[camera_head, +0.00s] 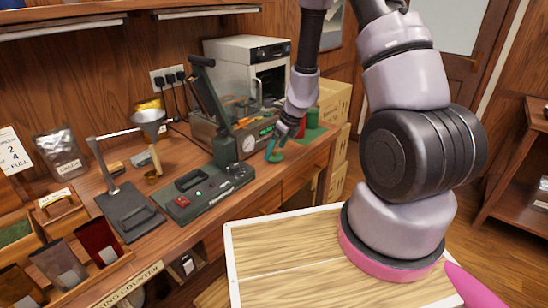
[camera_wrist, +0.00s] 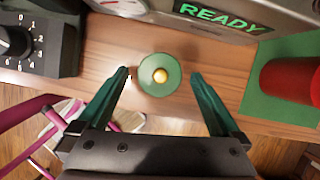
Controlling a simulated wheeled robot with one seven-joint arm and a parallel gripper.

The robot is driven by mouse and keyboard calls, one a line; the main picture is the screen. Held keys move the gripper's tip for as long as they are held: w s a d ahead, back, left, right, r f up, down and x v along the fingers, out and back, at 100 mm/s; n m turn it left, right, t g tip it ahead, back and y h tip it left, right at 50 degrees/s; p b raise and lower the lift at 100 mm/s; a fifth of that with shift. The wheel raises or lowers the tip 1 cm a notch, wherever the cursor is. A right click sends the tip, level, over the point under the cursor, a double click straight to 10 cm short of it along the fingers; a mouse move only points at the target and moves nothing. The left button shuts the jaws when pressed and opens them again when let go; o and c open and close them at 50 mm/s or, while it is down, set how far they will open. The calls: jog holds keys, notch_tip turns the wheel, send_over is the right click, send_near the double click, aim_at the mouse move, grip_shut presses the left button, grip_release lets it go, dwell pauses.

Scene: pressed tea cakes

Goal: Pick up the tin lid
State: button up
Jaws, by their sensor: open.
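The tin lid is a round green disc (camera_wrist: 173,88) with a brass knob in its middle. It lies on the wooden counter near the front edge, in the upper middle of the wrist view. My gripper (camera_wrist: 160,78) is open and empty, with one green finger on each side of the lid in that view. I cannot tell how far the fingertips are above the counter. In the head view my gripper (camera_head: 275,151) is low over the right part of the counter, and I cannot make out the lid there.
A red tin (camera_wrist: 296,88) stands on a green mat (camera_wrist: 258,98) to the right of the lid. A device with a READY display (camera_wrist: 218,16) stands behind it. A black dial box (camera_wrist: 40,45) is at the left. The counter's front edge is close to the lid.

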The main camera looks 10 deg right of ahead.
jog(key=shift+x, duration=0.85)
jog(key=shift+c, duration=0.3)
jog(key=c, duration=1.2)
jog(key=shift+r, duration=0.1)
